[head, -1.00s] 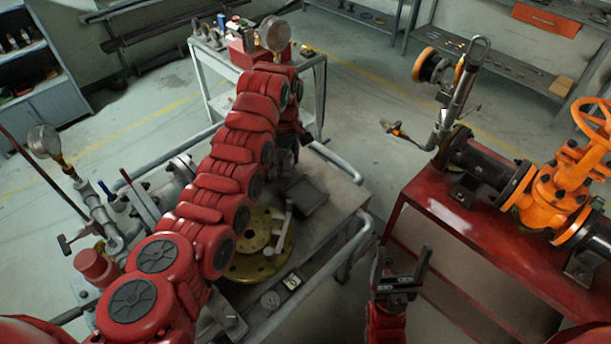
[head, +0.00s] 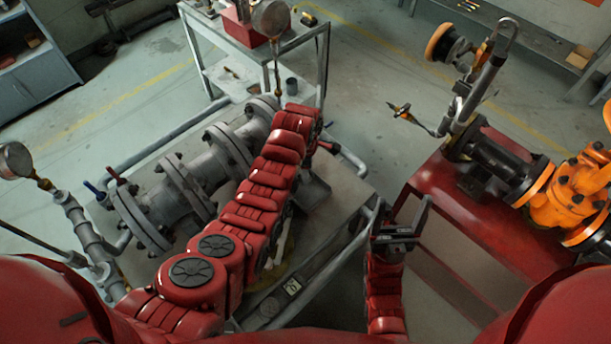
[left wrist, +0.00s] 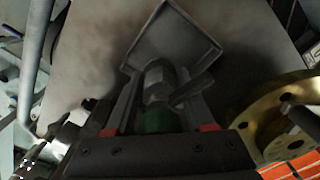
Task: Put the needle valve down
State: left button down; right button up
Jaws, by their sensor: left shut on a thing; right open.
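My left gripper (left wrist: 160,105) is shut on the needle valve (left wrist: 157,82), a grey metal body with a green part between the fingers. In the left wrist view the valve overlaps a square, shallow grey tray (left wrist: 178,28). I cannot tell whether the valve touches the tray. In the head view my left arm hides the valve and most of its own gripper; part of the tray (head: 316,188) shows to the right of that arm. My right gripper (head: 402,222) is open and empty, beside the right edge of the workbench.
A brass flange (left wrist: 262,122) lies to the right of the tray in the left wrist view. A grey flanged pipe (head: 205,165) runs along the bench left of my arm. A red stand (head: 450,215) with an orange valve (head: 580,195) stands at the right.

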pick_arm(q)
jog(key=shift+s+f+p, duration=0.1)
jog(key=shift+f+p, duration=0.35)
jog(key=shift+f, duration=1.35)
jog(key=shift+f, duration=0.2)
jog(key=shift+c, duration=1.3)
grip_release()
jog(key=shift+r, duration=0.3)
